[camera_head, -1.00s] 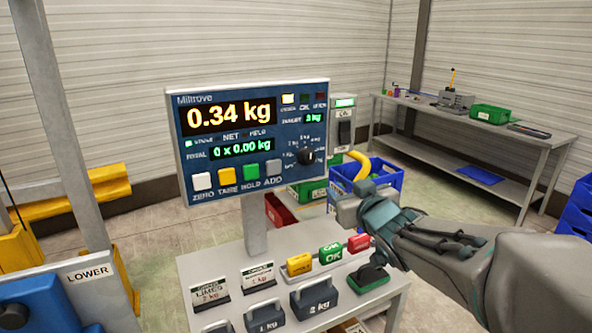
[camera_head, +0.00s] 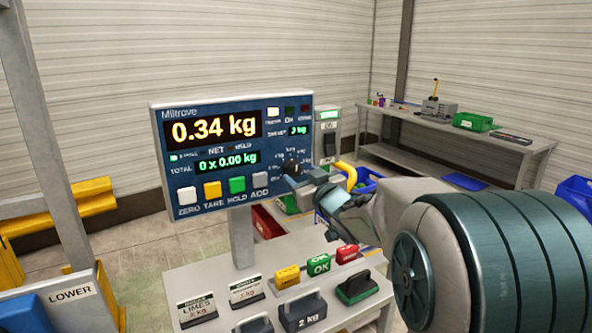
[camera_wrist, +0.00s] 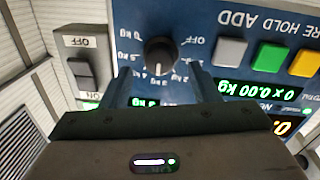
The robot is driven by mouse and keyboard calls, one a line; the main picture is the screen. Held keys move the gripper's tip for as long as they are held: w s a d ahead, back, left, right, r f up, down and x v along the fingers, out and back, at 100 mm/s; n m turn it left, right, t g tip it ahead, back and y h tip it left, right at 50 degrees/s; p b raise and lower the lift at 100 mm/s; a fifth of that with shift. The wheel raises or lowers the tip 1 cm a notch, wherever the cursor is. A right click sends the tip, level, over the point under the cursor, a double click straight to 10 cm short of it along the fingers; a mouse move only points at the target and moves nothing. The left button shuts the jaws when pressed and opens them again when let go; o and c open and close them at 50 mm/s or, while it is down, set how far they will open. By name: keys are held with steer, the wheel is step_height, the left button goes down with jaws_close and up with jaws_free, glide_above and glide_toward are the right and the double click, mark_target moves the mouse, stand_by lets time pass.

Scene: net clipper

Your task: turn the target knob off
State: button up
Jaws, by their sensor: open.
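The target knob (camera_wrist: 159,56) is black and round, on the blue panel of the scale display (camera_head: 240,150). In the wrist view, which is upside down, its white pointer mark faces the lower edge, near 3 kg, away from the OFF label at upper right. My gripper (camera_wrist: 159,80) is open, with one finger on each side below the knob; I cannot tell whether either touches it. In the head view my gripper (camera_head: 308,178) is at the panel's lower right and hides part of the knob. The display reads 0.34 kg.
A separate switch box (camera_wrist: 82,62) with an OFF label is beside the panel. Zero, tare, hold and add buttons line the panel's lower edge. Weights (camera_head: 303,310) and coloured blocks stand on the bench below. A green bin (camera_head: 476,121) is on the back table.

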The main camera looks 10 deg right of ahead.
mark_target(296, 171)
steer(key=shift+p+x, duration=0.3)
steer(key=shift+x, duration=1.5)
steer(key=shift+s, duration=0.1)
steer(key=c, duration=0.9)
